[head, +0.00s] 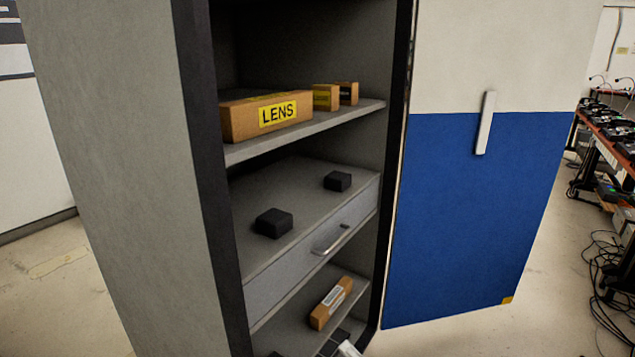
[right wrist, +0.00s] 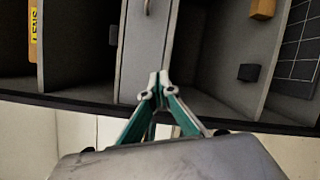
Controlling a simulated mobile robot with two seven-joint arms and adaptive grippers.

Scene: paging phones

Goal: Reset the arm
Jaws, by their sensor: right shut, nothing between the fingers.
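My right gripper (right wrist: 158,80) shows in the right wrist view with its green and white fingers closed together and nothing between them. It is in front of the open cabinet, near the drawer front (right wrist: 133,60) and its handle (right wrist: 148,5). In the head view only a small pale part of my right gripper (head: 348,349) shows at the bottom edge, by the lower shelf. My left gripper is in neither view.
A grey cabinet (head: 100,140) stands open, its blue and white door (head: 475,220) swung right. Its upper shelf (head: 300,130) holds a LENS box (head: 262,115) and two smaller boxes. Black blocks (head: 273,223) lie above the drawer (head: 300,265). A brown box (head: 331,303) lies below.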

